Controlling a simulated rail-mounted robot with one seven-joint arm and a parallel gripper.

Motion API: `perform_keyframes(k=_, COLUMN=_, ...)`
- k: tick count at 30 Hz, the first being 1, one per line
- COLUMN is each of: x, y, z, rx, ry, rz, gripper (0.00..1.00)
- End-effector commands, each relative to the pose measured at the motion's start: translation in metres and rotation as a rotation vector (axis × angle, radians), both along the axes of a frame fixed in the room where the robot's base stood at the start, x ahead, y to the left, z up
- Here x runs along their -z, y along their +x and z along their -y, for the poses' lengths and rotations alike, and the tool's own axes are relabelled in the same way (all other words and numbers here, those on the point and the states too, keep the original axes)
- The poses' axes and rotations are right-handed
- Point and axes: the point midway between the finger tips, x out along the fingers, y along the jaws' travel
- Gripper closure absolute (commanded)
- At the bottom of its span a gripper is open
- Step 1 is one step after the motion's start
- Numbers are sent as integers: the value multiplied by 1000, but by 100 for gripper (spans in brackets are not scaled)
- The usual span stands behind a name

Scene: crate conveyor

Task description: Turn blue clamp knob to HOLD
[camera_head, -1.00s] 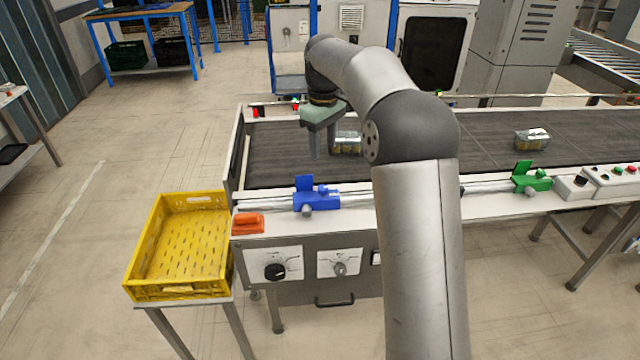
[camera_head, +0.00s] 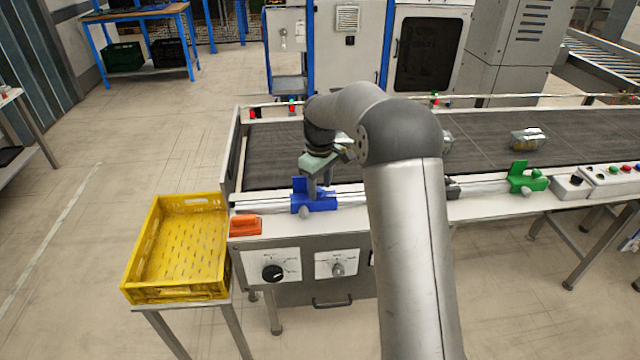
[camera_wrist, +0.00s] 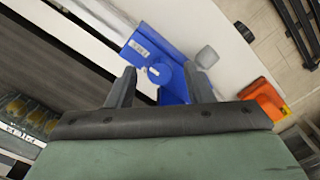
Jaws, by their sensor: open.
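The blue clamp (camera_head: 318,200) sits on the rail along the conveyor's front edge. In the wrist view the blue clamp (camera_wrist: 143,48) shows a round blue knob (camera_wrist: 159,72) with a small pale mark. A grey knob (camera_wrist: 207,57) sticks out at its side. It also shows in the head view (camera_head: 304,212). My gripper (camera_head: 320,183) is over the clamp, its fingers pointing down. In the wrist view my open gripper (camera_wrist: 160,75) has one finger on each side of the round blue knob. I cannot tell whether they touch it. No HOLD label is readable.
An orange object (camera_head: 245,225) lies on the ledge left of the clamp. A yellow crate (camera_head: 133,278) stands at the left. A green clamp (camera_head: 527,180) is further right on the rail. Packages, one of them (camera_head: 528,139) at the right, lie on the dark belt (camera_head: 590,125).

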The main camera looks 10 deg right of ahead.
Motion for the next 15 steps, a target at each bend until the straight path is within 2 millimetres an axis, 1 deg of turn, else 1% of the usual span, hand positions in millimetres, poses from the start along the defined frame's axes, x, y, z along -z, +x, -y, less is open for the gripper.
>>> perform_keyframes(k=1, x=0, y=0, z=0, rx=0, ry=0, rz=0, gripper=59)
perform_keyframes(k=2, x=0, y=0, z=0, rx=0, ry=0, rz=0, gripper=67)
perform_keyframes(k=3, x=0, y=0, z=0, rx=0, ry=0, rz=0, gripper=78)
perform_keyframes(k=5, x=0, y=0, z=0, rx=0, ry=0, rz=0, gripper=95)
perform_keyframes(k=6, x=0, y=0, z=0, rx=0, ry=0, rz=0, gripper=98)
perform_keyframes(k=15, x=-1, y=0, z=0, rx=-26, ry=0, rz=0, gripper=98)
